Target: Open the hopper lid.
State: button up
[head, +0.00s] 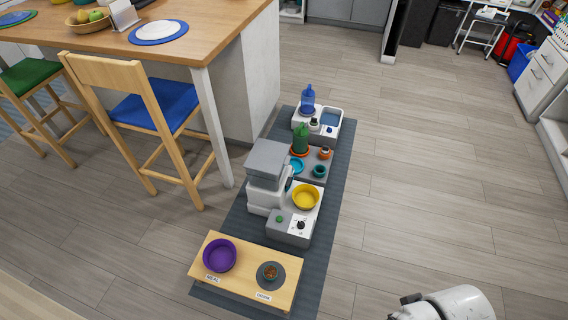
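The pet feeder stands on the grey mat, with a white and grey body (264,198). Its grey hopper lid (269,157) sits on top and looks shut. A white part of my arm shows at the bottom right edge, well apart from the feeder. My gripper's fingers cannot be made out in this view.
A low wooden stand (248,283) with a purple bowl (220,255) and a small food bowl (270,272) is nearest. Beyond the feeder are a green bottle (300,138) and a blue-bottled fountain (308,99). A wooden chair (150,108) and table are left. Floor to the right is clear.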

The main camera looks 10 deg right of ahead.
aim_at(266, 156)
jog(key=i+l, duration=0.2)
jog(key=i, duration=0.3)
jog(key=i+l+u, duration=0.15)
jog(key=i, duration=0.4)
jog(key=i+l, duration=0.35)
jog(key=i, duration=0.15)
